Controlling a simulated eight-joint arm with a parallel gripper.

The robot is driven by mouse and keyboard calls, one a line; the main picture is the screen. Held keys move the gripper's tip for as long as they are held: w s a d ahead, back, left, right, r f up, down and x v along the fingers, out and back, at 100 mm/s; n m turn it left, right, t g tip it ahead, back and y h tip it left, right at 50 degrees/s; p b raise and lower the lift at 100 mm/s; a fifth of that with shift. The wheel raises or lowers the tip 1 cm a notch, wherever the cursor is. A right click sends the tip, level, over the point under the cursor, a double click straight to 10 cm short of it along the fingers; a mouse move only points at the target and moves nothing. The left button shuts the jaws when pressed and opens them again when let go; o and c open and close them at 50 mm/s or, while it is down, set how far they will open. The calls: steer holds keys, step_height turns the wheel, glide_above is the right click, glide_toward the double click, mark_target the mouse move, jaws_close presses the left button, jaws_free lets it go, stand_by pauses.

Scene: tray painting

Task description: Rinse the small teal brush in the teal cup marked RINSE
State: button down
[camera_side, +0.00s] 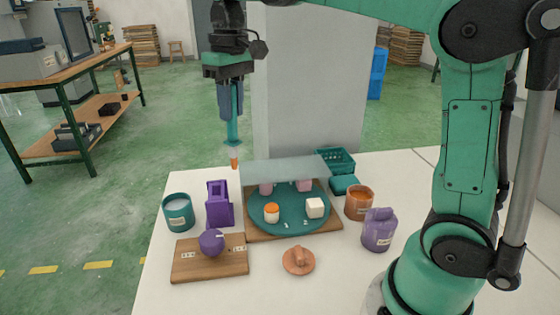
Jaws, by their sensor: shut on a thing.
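My gripper (231,112) is at the upper middle, shut on the teal brush (233,132). The brush hangs upright, handle up, with a pale band and an orange tip at its lower end. The tip is in the air near the table's far left edge. A teal cup (178,218) with a pale label stands at the table's left side; the label is too small to read. The brush appears above and to the right of this cup in the picture, apart from it.
A purple stand (219,208) is right of the cup. A wooden board (190,268) bears a purple ball. A clear panel (285,171) leans over the round teal tray (289,226) with small blocks. An orange cup (358,204), purple jar (379,235) and orange lid (298,265) stand right.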

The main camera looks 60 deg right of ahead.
steer(key=w+a+f+y, duration=0.1)
steer(key=w+a+f, duration=0.15)
steer(key=w, duration=0.25)
steer(key=w+a+f, duration=0.1)
steer(key=w+a, duration=0.2)
steer(key=w, duration=0.2)
step_height(320, 180, down, 8)
steer(key=shift+w+f, duration=0.15)
steer(key=shift+w, duration=0.05)
stand_by(1.0)
